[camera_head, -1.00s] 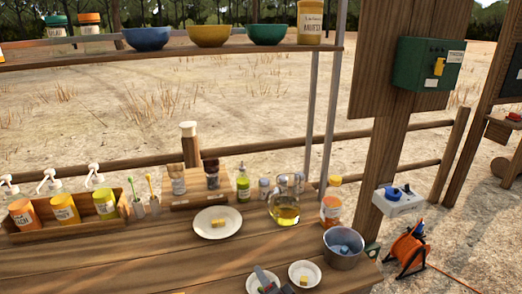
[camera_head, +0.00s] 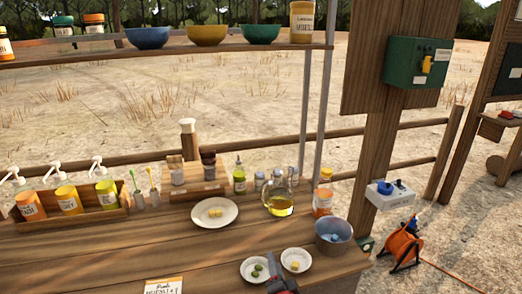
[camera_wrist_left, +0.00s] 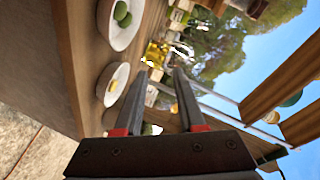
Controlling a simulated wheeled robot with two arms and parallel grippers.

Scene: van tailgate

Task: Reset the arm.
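My left gripper (camera_wrist_left: 161,72) is open in the left wrist view. Its two dark fingers, with red at their bases, stand apart with nothing held between them. In the head view only a dark part of it with some red (camera_head: 282,286) shows at the bottom edge, just below the two small plates. My right gripper is in neither view.
On the wooden counter (camera_head: 110,250) are a small plate with green pieces (camera_head: 247,278), a small plate with yellow pieces (camera_head: 296,270), a larger plate (camera_head: 215,224), a metal pot (camera_head: 335,246) and an oil jug (camera_head: 279,207). A shelf (camera_head: 165,56) with bowls hangs above.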

